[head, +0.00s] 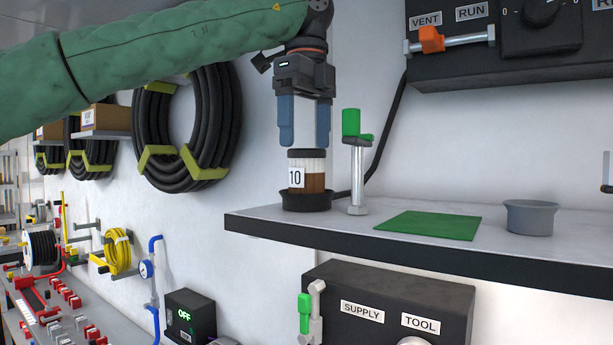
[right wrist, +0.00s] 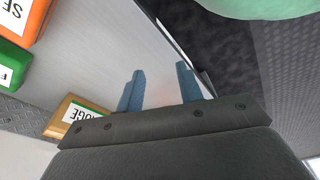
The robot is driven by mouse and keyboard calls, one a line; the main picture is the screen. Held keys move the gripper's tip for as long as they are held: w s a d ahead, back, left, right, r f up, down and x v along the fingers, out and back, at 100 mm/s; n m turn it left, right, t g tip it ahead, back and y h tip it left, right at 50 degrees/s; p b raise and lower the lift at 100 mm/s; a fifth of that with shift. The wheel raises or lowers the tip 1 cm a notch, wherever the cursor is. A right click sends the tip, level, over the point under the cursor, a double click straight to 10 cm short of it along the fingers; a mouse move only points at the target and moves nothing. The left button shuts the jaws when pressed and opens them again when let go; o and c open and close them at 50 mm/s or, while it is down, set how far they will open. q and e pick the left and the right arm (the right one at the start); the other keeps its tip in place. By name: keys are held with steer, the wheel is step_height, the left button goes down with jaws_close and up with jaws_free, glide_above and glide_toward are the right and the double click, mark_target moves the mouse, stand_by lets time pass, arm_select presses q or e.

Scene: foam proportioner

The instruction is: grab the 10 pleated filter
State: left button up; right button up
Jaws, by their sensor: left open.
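The 10 pleated filter (head: 315,182) is a short upright cylinder, white above and brown below, with a dark top and a "10" label. It stands in a black round dish (head: 306,202) at the left end of the shelf. My left gripper (head: 305,145) points down directly over the filter. Its two blue fingers are apart, with their tips about level with the filter's top. The fingers do not visibly clasp it. My right gripper (right wrist: 158,70) shows in the right wrist view with its blue fingers apart and nothing between them.
On the shelf (head: 400,243) stand a green-handled valve (head: 357,170) close right of the filter, a green mat (head: 430,225) and a grey bowl (head: 530,217). A black control panel (head: 500,55) hangs above. Orange and green labelled boxes (right wrist: 18,25) lie near my right gripper.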

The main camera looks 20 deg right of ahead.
mark_target(307, 167)
arm_select(q)
steer(key=shift+w+f, duration=0.25)
steer(key=shift+f, duration=0.3)
arm_select(e)
steer(key=shift+s+d+f, duration=0.1)
steer(key=shift+d+f, duration=0.1)
steer(key=shift+f, duration=0.2)
arm_select(q)
steer(key=f+p, duration=0.3)
steer(key=shift+s+f, duration=0.25)
steer(key=shift+f, duration=0.15)
arm_select(e)
steer(key=s+d+f, duration=0.1)
steer(key=f, duration=0.1)
steer(key=s+d+f, duration=0.1)
steer(key=s+f, duration=0.1)
steer(key=shift+s+d, duration=0.1)
steer(key=shift+s, duration=0.2)
arm_select(q)
steer(key=shift+f, duration=0.55)
arm_select(e)
steer(key=shift+s+d+f, duration=0.15)
steer(key=shift+s+f, duration=0.1)
steer(key=shift+s, duration=0.25)
arm_select(q)
steer(key=shift+c, duration=0.4)
steer(key=c, duration=1)
arm_select(e)
steer(key=shift+w+d, duration=0.1)
steer(key=shift+w, duration=0.05)
